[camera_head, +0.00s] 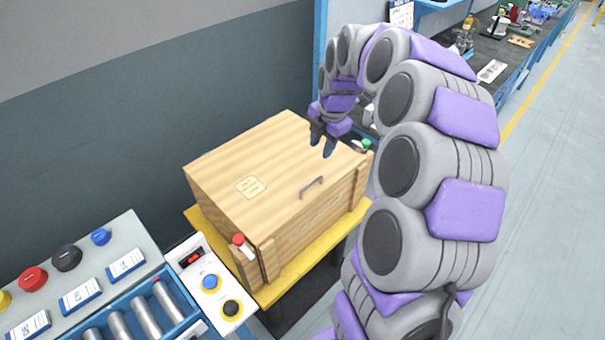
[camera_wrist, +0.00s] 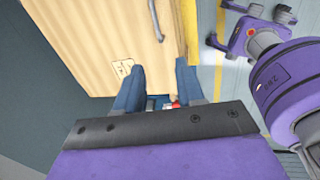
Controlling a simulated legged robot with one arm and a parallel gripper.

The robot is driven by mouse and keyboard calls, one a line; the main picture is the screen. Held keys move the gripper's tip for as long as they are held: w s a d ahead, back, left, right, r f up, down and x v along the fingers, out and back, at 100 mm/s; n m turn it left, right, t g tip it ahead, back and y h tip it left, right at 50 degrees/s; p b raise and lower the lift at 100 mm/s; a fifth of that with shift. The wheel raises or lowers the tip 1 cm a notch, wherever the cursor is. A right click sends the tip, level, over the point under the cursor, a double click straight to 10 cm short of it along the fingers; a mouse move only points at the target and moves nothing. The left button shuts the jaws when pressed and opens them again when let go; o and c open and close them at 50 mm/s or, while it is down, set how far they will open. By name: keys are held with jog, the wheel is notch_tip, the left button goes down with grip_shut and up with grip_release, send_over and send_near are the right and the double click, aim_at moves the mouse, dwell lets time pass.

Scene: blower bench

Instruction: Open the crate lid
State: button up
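The wooden crate (camera_head: 222,205) stands on a yellow-topped stand with its lid (camera_head: 268,160) lying shut on top. A grey bar handle (camera_head: 312,187) is fixed near the lid's front edge. In the wrist view the lid (camera_wrist: 95,45) fills the upper middle and the handle (camera_wrist: 155,20) is at the top. My gripper (camera_head: 323,146) hangs above the far right part of the lid, behind the handle and apart from it. In the wrist view its two dark blue fingers (camera_wrist: 160,90) are spread with a gap and nothing held between them.
The yellow stand (camera_head: 203,225) carries the crate. A red-capped latch (camera_head: 240,244) is at its left front corner. A control panel (camera_head: 75,265) and a roller tray (camera_head: 150,312) stand at lower left. A wall is behind; a workbench (camera_head: 500,55) and clear floor lie right.

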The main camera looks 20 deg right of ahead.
jog(key=b, duration=0.3)
send_near(310, 183)
jog(key=shift+n, duration=0.3)
jog(key=f, duration=0.2)
jog(key=w+f, duration=0.1)
jog(key=f, duration=0.4)
jog(key=shift+w+a+f, duration=0.15)
jog(key=shift+a+f, duration=0.05)
jog(key=shift+f, duration=0.15)
jog(key=shift+c, duration=0.2)
grip_shut()
